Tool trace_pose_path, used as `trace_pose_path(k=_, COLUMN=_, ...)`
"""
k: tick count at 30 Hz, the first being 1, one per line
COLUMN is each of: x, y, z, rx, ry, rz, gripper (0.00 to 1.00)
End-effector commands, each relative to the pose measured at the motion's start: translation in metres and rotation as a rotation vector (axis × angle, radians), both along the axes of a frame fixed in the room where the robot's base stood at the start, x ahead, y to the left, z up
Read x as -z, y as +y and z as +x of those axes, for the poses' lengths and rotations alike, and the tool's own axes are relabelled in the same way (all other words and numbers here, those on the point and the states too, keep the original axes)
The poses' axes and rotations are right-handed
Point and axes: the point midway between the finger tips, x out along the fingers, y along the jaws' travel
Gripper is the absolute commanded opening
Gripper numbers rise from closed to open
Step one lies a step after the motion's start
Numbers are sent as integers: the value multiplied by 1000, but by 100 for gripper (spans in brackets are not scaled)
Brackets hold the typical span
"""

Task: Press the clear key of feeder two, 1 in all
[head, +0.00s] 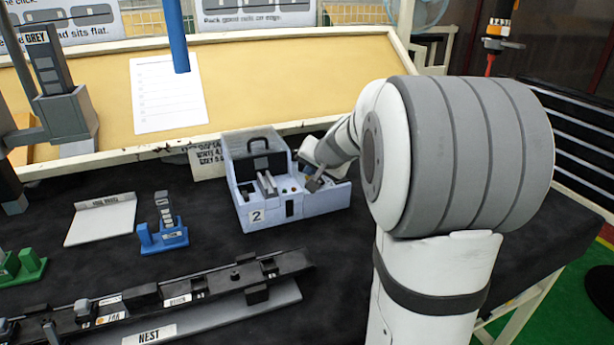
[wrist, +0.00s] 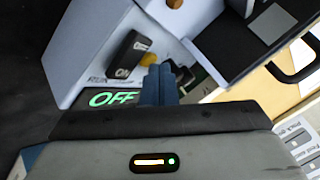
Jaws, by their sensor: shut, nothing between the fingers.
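Feeder two (head: 256,216) is a pale blue-grey box with a "2" label, standing on the black bench cloth in the head view. My gripper (head: 314,184) is over its right part, partly hidden by my arm there. In the wrist view my gripper (wrist: 158,84) is shut and empty, its blue-grey fingertips close to a round yellow key (wrist: 149,60) on the panel. I cannot tell whether they touch it. A dark rocker switch (wrist: 128,58) is beside the key. A green lit "OFF" display (wrist: 114,98) shows near the fingers. No clear-key lettering is readable.
In the head view, a blue stand (head: 162,238) and a white plate (head: 100,220) are left of the feeder. A long black rail (head: 215,283) with clips lies in front. A tan raised board (head: 290,75) is behind. Bare cloth separates feeder and rail.

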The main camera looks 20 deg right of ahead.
Motion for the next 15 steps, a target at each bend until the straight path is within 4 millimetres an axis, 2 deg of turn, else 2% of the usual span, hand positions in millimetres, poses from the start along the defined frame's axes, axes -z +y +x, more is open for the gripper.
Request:
trace_pose_path(k=5, x=-1, y=0, z=0, rx=-1, ry=2, rz=0, gripper=0)
trace_pose_path(k=15, x=-18, y=0, z=0, rx=-1, ry=1, rz=0, gripper=0)
